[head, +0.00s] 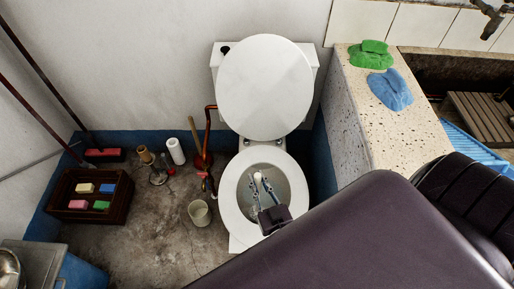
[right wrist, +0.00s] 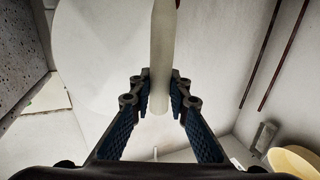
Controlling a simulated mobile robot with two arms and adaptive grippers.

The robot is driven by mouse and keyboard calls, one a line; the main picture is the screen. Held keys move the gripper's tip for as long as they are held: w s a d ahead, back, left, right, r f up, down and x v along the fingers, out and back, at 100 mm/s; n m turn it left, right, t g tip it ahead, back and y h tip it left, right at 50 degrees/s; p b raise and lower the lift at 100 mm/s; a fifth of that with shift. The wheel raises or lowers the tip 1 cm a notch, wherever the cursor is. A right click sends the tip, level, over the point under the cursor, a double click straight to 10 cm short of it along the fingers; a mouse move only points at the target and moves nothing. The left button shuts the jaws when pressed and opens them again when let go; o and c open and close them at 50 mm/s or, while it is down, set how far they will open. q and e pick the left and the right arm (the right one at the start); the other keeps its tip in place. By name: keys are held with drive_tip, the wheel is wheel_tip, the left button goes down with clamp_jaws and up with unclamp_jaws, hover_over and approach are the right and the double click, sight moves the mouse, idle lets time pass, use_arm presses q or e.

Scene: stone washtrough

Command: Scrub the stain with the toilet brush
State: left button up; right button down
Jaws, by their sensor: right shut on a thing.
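The white toilet (head: 232,208) stands against the wall with its lid (head: 265,88) raised and the bowl open. My right gripper (head: 264,192) is over the bowl opening. It is shut on the white handle of the toilet brush (head: 257,177). In the right wrist view the handle (right wrist: 162,45) runs upright between the fingertips (right wrist: 158,92). The brush head is not clearly visible. I cannot make out the stain in the bowl; the gripper and arm cover part of it. My left gripper is not in view.
A dark crate (head: 92,213) holds several sponges. Right of the toilet is a speckled stone ledge (head: 385,125) with green (head: 371,57) and blue (head: 390,90) cloth-like items.

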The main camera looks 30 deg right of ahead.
drive_tip(key=shift+s+d, duration=0.1)
drive_tip(key=shift+s+d, duration=0.35)
drive_tip(key=shift+d, duration=0.2)
drive_tip(key=shift+s+d, duration=0.3)
drive_tip(key=shift+d, duration=0.2)
drive_tip(key=s+a, duration=0.1)
drive_tip(key=s, duration=0.2)
drive_tip(key=s+a+p, duration=0.1)
drive_tip(key=shift+s+a+f, duration=0.1)
drive_tip(key=shift+s+a, duration=0.15)
drive_tip(key=shift+a, duration=0.1)
idle(0.3)
drive_tip(key=shift+s+d, duration=0.3)
drive_tip(key=shift+d, duration=0.2)
drive_tip(key=shift+s+d, duration=0.25)
drive_tip(key=shift+d, duration=0.25)
